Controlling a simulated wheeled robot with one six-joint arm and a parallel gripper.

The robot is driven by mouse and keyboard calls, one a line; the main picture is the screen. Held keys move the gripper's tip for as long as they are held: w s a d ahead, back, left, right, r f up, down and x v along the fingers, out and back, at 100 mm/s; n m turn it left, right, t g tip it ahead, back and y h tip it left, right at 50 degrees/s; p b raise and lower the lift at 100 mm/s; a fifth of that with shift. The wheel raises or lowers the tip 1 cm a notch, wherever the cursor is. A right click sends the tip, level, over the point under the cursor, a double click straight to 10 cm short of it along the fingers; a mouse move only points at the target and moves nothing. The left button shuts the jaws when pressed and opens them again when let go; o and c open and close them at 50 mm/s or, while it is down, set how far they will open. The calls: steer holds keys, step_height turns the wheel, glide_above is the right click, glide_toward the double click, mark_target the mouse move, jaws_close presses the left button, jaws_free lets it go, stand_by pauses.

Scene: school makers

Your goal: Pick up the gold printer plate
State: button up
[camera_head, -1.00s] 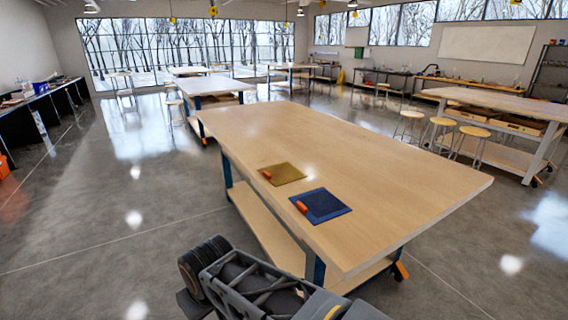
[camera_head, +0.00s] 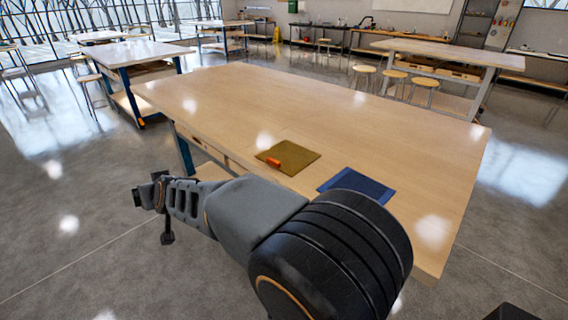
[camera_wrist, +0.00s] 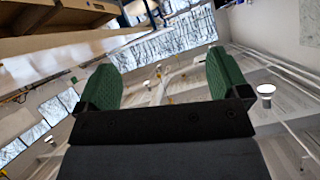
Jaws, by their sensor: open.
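The gold printer plate (camera_head: 290,158) lies flat on the wooden table (camera_head: 350,120), near its left edge in the head view. A small orange piece (camera_head: 273,162) sits at its front left part. My gripper (camera_head: 152,205) is to the left of the plate and clear of the table, over the floor side. In the wrist view its two green finger pads (camera_wrist: 162,82) stand wide apart with nothing between them. The wrist view faces windows and ceiling, so the plate does not show there.
A blue plate (camera_head: 364,184) lies right of the gold one, its front partly hidden by my arm. The rest of the tabletop is clear. Other tables (camera_head: 130,54) and stools (camera_head: 424,84) stand farther back, with open floor on the left.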

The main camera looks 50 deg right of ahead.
steer(key=w+d+f+m+t+h+b, duration=0.1)
steer(key=w+d+f+m+h, duration=0.1)
steer(key=w+d+h, duration=0.25)
steer(key=m+g+h+b, duration=0.5)
steer(key=m+g+h, duration=0.8)
steer(key=g, duration=0.1)
glide_toward(272, 161)
steer(key=d, duration=0.3)
steer(key=shift+s, duration=0.1)
steer(key=shift+d+r, duration=0.1)
steer(key=shift+d, duration=2.9)
steer(key=c, duration=1.1)
